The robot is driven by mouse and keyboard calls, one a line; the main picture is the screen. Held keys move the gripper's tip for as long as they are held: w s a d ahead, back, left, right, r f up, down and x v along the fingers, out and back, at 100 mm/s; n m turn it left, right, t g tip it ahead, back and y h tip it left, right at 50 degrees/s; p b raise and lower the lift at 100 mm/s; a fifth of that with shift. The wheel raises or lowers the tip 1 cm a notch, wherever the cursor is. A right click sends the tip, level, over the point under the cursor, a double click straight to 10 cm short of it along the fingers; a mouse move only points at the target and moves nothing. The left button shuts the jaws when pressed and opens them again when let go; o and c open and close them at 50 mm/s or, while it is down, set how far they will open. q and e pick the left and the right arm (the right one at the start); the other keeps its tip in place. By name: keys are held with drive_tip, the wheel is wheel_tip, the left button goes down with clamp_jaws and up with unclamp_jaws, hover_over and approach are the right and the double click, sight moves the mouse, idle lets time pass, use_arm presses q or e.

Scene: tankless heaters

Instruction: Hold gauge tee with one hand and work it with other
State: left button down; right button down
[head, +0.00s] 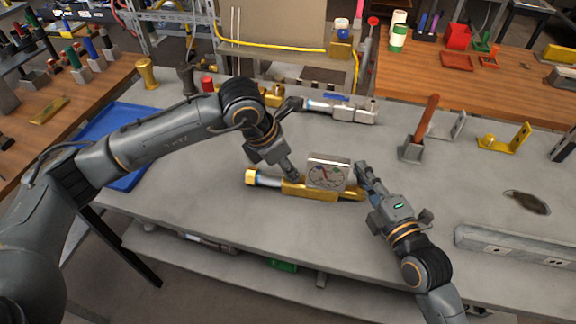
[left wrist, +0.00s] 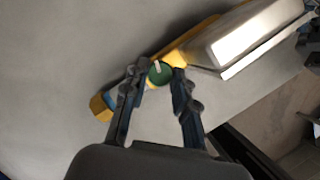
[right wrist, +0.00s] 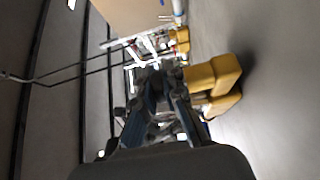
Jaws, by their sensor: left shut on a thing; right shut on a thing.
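The gauge tee lies on the grey bench, with a brass body (head: 312,191), a hexagonal brass left end and a blue and silver section beside it.
A silver fitting (head: 340,108) lies behind the tee. A grey block with a brown handle (head: 418,135) and yellow brackets (head: 507,138) stand to the right. A grey outlet strip (head: 515,248) lies at front right. A blue mat (head: 125,120) is at left.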

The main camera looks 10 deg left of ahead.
use_arm(q)
drive_tip(key=shift+n+t+y, duration=0.4)
drive_tip(key=shift+n, duration=0.9)
drive_tip(key=c, duration=1.1)
unclamp_jaws()
drive_tip(key=shift+o, duration=0.2)
drive_tip(key=shift+r, duration=0.1)
drive_tip(key=v, duration=0.7)
drive_tip(key=shift+s+r, duration=0.2)
drive_tip(key=shift+r, duration=0.15)
